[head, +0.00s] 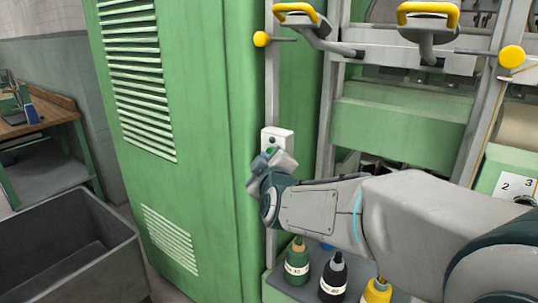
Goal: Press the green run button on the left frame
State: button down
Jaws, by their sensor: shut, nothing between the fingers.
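A small white button box (284,137) is fixed to the grey upright post beside the green cabinet, left of the frame's open middle. A dark round button (272,140) shows on its front face. A small patch of green (271,151), which looks like the green run button, shows just below it at the edge of my gripper. My gripper (272,158) is shut and empty, right in front of the lower part of the box and covering it. I cannot tell whether its fingertips touch the button.
A tall green louvred cabinet (205,110) stands just left of the post. Yellow-topped handles (428,15) and yellow knobs (511,57) are above. Several labelled bottles (298,262) stand below my arm. A grey bin (62,250) and a workbench (50,117) are at left.

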jog(key=shift+w+d+b, duration=0.4)
jog(key=shift+w, duration=0.1)
dwell(0.8)
dwell(0.4)
jog(key=shift+s+a+p, duration=0.55)
jog(key=shift+s+p, duration=0.05)
jog(key=shift+s, duration=0.1)
jog(key=s+a+p, duration=0.1)
jog(key=s, duration=0.1)
jog(key=s+a+p, duration=0.1)
jog(key=s+a, duration=0.1)
jog(key=shift+p, duration=0.4)
jog(key=shift+f, duration=0.1)
dwell(0.4)
